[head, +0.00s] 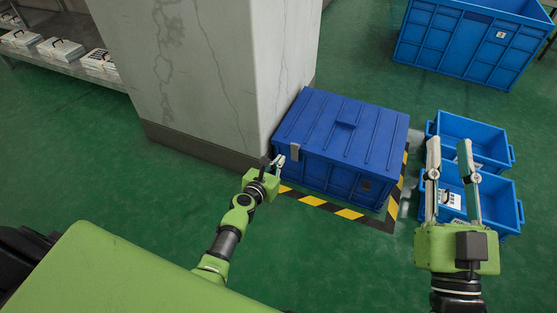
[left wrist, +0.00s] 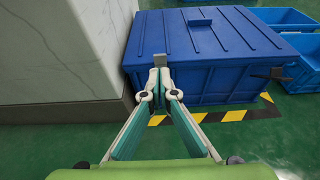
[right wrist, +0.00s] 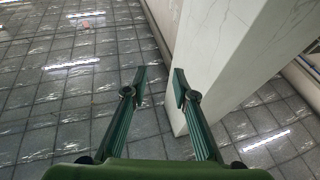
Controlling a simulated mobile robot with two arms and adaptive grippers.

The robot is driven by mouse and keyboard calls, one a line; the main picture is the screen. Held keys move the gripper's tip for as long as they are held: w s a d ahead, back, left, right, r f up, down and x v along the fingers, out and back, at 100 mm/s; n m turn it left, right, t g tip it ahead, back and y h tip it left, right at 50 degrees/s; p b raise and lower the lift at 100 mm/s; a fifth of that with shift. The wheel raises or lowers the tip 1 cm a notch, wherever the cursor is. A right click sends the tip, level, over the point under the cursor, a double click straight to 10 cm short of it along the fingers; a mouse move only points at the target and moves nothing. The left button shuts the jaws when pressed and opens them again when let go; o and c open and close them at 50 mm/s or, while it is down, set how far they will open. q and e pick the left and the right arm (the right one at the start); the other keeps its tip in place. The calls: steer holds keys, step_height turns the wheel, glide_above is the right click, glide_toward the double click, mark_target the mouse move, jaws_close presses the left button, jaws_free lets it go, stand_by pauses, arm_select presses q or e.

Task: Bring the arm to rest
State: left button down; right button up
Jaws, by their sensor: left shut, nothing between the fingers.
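My left gripper (head: 278,162) reaches forward at the middle of the head view, close to the left corner of the lidded blue bin (head: 340,135). In the left wrist view its fingertips (left wrist: 160,72) meet with nothing between them, just below a grey latch (left wrist: 161,60) on the bin; I cannot tell whether they touch it. My right gripper (head: 449,150) is raised at the right of the head view, fingers pointing up and apart. In the right wrist view its fingertips (right wrist: 160,75) stand apart with nothing between them. The bin's lid is down.
A concrete pillar (head: 205,70) stands left of the bin. Yellow-black tape (head: 349,214) edges the bin's floor spot. Two open blue crates (head: 508,205) lie behind my right gripper. A large blue container (head: 470,45) stands at the back right. A shelf with cases (head: 60,50) is far left.

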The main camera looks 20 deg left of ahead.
steer(key=shift+w+f+h, duration=0.2)
steer(key=shift+f+h, duration=0.1)
steer(key=shift+f, duration=0.35)
